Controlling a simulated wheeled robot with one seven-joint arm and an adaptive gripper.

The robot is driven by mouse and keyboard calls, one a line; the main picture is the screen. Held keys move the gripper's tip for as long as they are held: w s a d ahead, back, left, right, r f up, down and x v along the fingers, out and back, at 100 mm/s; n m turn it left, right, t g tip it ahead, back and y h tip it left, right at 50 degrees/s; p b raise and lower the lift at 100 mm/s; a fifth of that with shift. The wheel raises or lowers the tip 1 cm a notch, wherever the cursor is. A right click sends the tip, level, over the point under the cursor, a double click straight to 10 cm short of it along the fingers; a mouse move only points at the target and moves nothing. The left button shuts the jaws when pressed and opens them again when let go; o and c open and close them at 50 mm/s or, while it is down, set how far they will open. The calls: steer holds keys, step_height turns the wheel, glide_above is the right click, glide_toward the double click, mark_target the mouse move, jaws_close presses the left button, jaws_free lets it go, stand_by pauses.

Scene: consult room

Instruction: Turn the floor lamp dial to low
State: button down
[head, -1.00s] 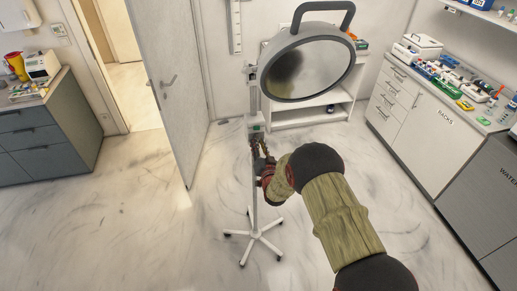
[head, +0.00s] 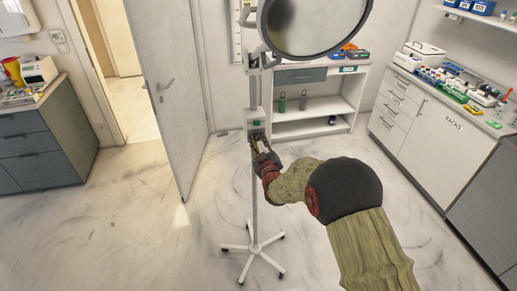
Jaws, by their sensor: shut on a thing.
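The floor lamp has a big round head (head: 312,24) with a dark rim at the top, a thin upright pole (head: 254,200) and a wheeled star base (head: 253,252). A small control box (head: 254,119) with a green part is on the pole. The dial is at the lower part of this box and is mostly hidden by my fingers; its setting cannot be read. My gripper (head: 258,143) reaches in from the right and is shut on the dial just below the green part.
A white shelf unit (head: 308,113) with two bottles stands behind the lamp. A white counter (head: 420,135) loaded with lab items is at right. A grey cabinet (head: 38,150) and an open door (head: 168,95) are at left. The floor around the base is clear.

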steer(key=n+b, duration=0.6)
steer(key=shift+a+f+n, duration=0.1)
steer(key=shift+f+n, duration=0.05)
steer(key=shift+n, duration=0.15)
steer(key=n+b, duration=0.4)
steer(key=n, duration=0.1)
steer(key=shift+n, duration=0.4)
steer(key=c, duration=1.7)
jaws_free()
steer(key=shift+c, duration=0.2)
steer(key=shift+o, duration=0.5)
steer(key=shift+s, duration=0.1)
steer(key=v, duration=1.2)
